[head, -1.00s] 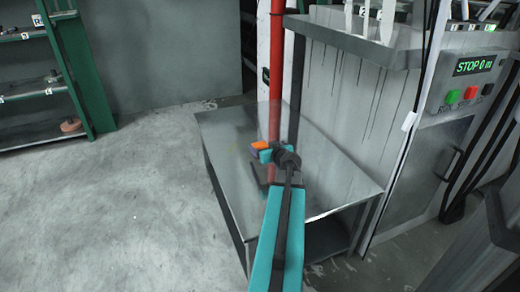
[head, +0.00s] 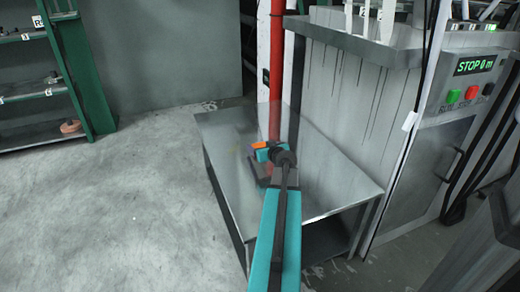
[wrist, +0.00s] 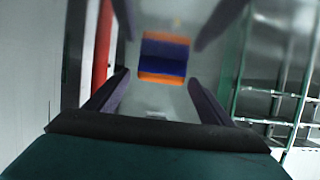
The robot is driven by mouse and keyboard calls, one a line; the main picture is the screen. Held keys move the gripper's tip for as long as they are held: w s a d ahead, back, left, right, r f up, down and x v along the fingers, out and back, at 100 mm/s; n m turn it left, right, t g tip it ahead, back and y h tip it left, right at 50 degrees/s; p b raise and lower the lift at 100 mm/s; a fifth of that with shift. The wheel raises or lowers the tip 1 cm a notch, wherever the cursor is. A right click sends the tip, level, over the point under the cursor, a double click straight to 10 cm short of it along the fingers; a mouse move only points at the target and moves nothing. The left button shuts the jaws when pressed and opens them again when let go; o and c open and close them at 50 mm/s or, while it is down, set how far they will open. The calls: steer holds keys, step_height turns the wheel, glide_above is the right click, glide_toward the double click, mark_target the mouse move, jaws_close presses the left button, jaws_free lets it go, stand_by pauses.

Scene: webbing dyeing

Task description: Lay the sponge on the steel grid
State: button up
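The sponge (wrist: 163,68), blue with an orange layer, shows in the wrist view between and just beyond my fingertips. It appears to rest on the shiny steel table (head: 235,140), with its mirror image above it in that view. In the head view only a small orange and blue part (head: 259,145) shows beside my gripper (head: 262,153). My gripper (wrist: 160,77) also shows in the wrist view, with its dark fingers apart and a gap at each side of the sponge. I cannot make out a steel grid as a separate thing.
A grey machine with a lit panel (head: 476,65) stands at the right behind the table. A red pipe (head: 276,60) rises behind the table. A green shelf (head: 88,75) stands at the far left. The concrete floor (head: 120,210) left of the table is clear.

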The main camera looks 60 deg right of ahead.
steer(key=c, duration=1.1)
steer(key=shift+r, duration=0.15)
steer(key=shift+r+p, duration=0.35)
steer(key=shift+r, duration=0.15)
step_height(320, 180, up, 3)
steer(key=shift+s+a+f+p, duration=0.1)
steer(key=shift+s+f+p, duration=0.1)
steer(key=shift+p, duration=0.4)
steer(key=s+a, duration=0.1)
steer(key=s, duration=0.1)
steer(key=s+a, duration=0.2)
steer(key=s+a+p, duration=0.1)
steer(key=s, duration=0.1)
steer(key=shift+s+a+r, duration=0.3)
steer(key=shift+a, duration=0.1)
steer(key=shift+r+p, duration=0.15)
steer(key=shift+p, duration=0.45)
steer(key=s+a+p, duration=0.1)
steer(key=p, duration=0.3)
steer(key=shift+s+r, duration=0.1)
steer(key=shift+s, duration=0.25)
steer(key=shift+s+a+p, duration=0.1)
steer(key=shift+s+p, duration=0.1)
steer(key=shift+p, duration=0.7)
steer(key=p, duration=0.4)
steer(key=shift+s+a, duration=0.35)
steer(key=shift+s, duration=0.05)
